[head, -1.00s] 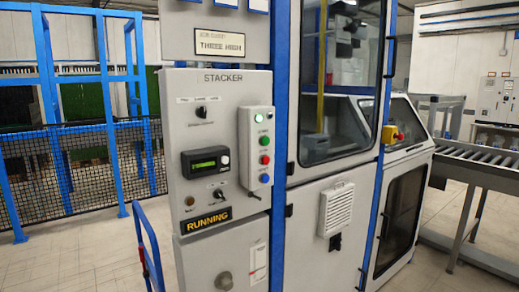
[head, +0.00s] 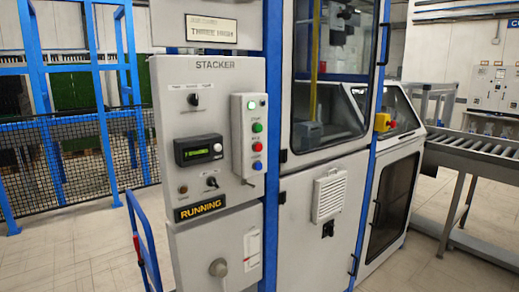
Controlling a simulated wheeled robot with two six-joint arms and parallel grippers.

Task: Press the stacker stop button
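The grey stacker panel (head: 214,77) stands left of centre in the head view, with "STACKER" along its top and a yellow "RUNNING" sign (head: 200,208) at its lower part. A light button strip (head: 243,172) on its right side carries a lit white-green lamp (head: 251,104), a green button (head: 257,127), a red button (head: 257,147) and a blue button (head: 257,165). The small labels above these buttons are hard to read. Neither of my grippers shows in the view.
A blue handle frame (head: 145,240) stands at the panel's lower left. A blue fence with black mesh (head: 80,155) is behind it. The machine cabinet (head: 318,215) and a roller conveyor (head: 480,155) are to the right. Tiled floor shows at the lower left.

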